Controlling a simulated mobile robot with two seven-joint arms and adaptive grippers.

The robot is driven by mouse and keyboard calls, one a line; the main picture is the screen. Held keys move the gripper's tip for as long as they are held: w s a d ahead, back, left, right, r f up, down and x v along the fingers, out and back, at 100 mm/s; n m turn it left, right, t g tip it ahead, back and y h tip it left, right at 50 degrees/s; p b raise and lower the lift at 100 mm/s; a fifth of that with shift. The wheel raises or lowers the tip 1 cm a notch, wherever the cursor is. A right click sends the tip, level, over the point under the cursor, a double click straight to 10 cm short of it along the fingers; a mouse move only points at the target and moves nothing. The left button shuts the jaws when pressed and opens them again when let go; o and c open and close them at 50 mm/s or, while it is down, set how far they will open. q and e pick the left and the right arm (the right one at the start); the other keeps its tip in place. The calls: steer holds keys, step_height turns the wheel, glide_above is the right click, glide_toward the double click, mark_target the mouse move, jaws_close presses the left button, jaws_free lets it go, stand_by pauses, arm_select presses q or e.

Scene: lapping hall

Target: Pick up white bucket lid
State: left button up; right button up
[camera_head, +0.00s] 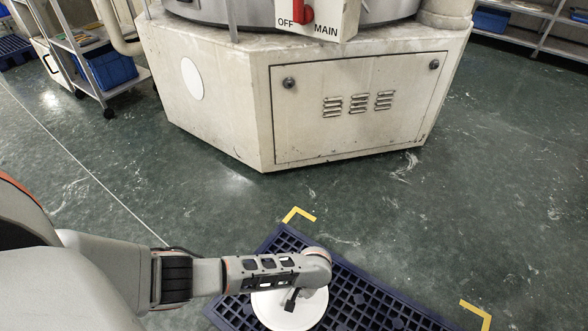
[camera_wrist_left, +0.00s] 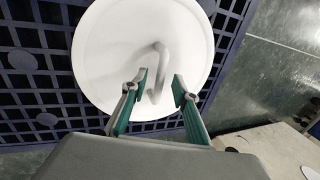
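The white bucket lid (camera_head: 285,320) lies on a dark blue grid pallet (camera_head: 365,304) on the floor, partly hidden under my left arm in the head view. In the left wrist view the lid (camera_wrist_left: 108,52) shows as a round white disc with a raised white bar handle (camera_wrist_left: 158,78) across its middle. My left gripper (camera_wrist_left: 161,78) is open, with its green-lined fingers on either side of the handle. I cannot tell if they touch it. In the head view the left gripper (camera_head: 291,298) is over the lid. My right gripper is not in view.
A large cream machine (camera_head: 355,108) with a red switch stands beyond the pallet. Yellow corner marks (camera_head: 298,214) are on the green floor. A wheeled rack with a blue bin (camera_head: 108,68) stands at the far left. The floor to the right is clear.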

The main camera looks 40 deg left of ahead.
arm_select(q)
steer(key=shift+s+a+f, duration=0.1)
steer(key=shift+f, duration=0.3)
steer(key=shift+w+r, duration=0.2)
steer(key=shift+w, duration=0.05)
jaws_close()
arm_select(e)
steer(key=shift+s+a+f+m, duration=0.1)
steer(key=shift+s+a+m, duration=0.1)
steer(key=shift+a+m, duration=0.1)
